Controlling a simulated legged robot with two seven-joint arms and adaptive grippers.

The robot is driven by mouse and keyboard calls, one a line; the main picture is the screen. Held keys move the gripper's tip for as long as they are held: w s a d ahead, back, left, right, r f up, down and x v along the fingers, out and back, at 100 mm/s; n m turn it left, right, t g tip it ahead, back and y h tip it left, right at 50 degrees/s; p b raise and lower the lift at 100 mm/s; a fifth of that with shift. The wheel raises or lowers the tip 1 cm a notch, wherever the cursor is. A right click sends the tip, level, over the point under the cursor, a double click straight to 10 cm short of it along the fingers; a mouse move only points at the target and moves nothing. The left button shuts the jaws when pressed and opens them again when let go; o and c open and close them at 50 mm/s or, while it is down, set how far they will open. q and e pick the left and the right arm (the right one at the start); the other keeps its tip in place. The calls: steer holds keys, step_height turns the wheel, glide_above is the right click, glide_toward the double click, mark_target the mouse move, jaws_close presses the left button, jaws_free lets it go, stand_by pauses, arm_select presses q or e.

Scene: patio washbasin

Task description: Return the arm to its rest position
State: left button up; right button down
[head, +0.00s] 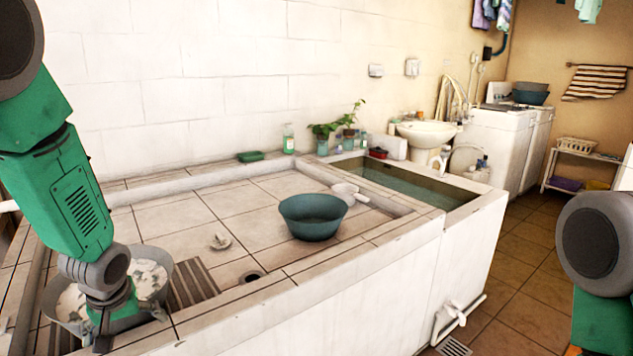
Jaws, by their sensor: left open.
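My left arm comes down from the upper left, green and grey. Its gripper (110,318) is at the lower left, open, at the near side of a grey bowl (62,318) with white stuff in it. The gripper hides part of this bowl, and I cannot tell whether they touch. My right arm (592,262) shows only as a grey joint and a green link at the right edge. Its gripper is outside the picture.
A teal basin (313,218) and a white dipper (346,192) stand in the tiled washbasin (262,197). A water-filled trough (400,184) lies to the right. A grey ribbed mat (192,284) lies beside the bowl. The raised tiled rim (270,295) runs along the front.

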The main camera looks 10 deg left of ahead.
arm_select(q)
steer(key=s+d+f+m, duration=0.2)
steer(key=s+d+f, duration=0.3)
steer(key=s, duration=0.4)
steer(key=s+d+f+m+g+h, duration=0.1)
steer(key=s+d+f+m, duration=0.2)
steer(key=s+f, duration=0.4)
steer(key=s+d+f+m+g+h, duration=0.1)
steer(key=s+d+f+m, duration=0.2)
steer(key=s, duration=0.9)
steer(key=d+f, duration=0.3)
steer(key=shift+d, duration=0.3)
steer(key=shift+s+a+f, duration=0.1)
steer(key=shift+a+f, duration=0.05)
steer(key=shift+a, duration=0.05)
steer(key=shift+a, duration=0.1)
